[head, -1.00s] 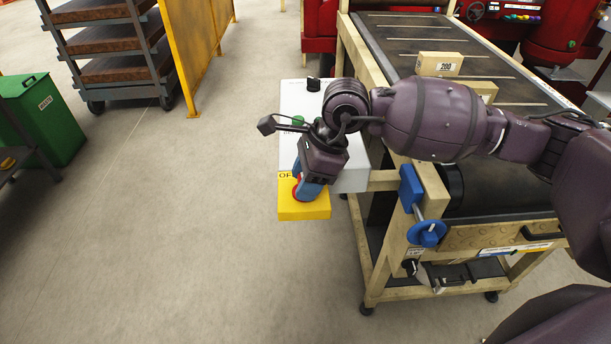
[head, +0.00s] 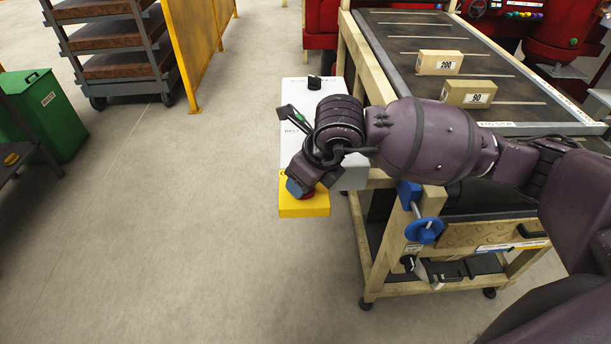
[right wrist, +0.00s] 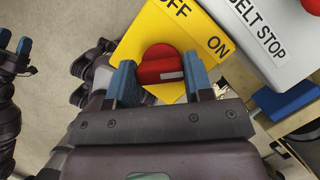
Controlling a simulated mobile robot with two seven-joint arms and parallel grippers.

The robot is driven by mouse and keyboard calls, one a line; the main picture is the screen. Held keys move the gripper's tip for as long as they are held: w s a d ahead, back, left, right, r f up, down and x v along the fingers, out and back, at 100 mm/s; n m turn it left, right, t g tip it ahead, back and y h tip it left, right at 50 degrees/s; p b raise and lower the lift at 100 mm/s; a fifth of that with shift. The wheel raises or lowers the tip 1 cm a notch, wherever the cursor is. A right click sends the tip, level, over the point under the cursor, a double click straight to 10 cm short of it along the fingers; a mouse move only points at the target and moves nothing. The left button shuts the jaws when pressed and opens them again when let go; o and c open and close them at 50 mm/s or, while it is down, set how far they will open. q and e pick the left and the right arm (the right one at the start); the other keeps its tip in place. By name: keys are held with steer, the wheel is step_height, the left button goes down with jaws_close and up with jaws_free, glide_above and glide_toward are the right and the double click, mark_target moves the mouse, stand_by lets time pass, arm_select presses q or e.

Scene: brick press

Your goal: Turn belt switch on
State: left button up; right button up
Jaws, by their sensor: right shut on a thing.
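The belt switch is a red rotary knob (head: 308,195) on a yellow plate (head: 305,210) at the near end of a grey control box (head: 293,150). The right wrist view shows the knob (right wrist: 158,54) beside the printed words OFF and ON on the plate (right wrist: 145,30). My right gripper (right wrist: 159,64) has its blue fingers on both sides of the knob and is shut on it. In the head view my right gripper (head: 299,188) covers part of the knob. At the left edge of the right wrist view is my left gripper (right wrist: 14,45), partly cut off.
The conveyor (head: 400,45) carries two cartons, marked 200 (head: 440,62) and 90 (head: 468,93). A black knob (head: 314,83) sits on the box's far end. A blue handwheel (head: 425,231) is on the frame, right of the plate.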

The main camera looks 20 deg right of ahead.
steer(key=shift+m, duration=0.5)
steer(key=o, duration=0.9)
steer(key=v, duration=1)
steer(key=shift+s+a+r, duration=0.1)
steer(key=shift+s+r, duration=0.15)
steer(key=shift+r, duration=0.15)
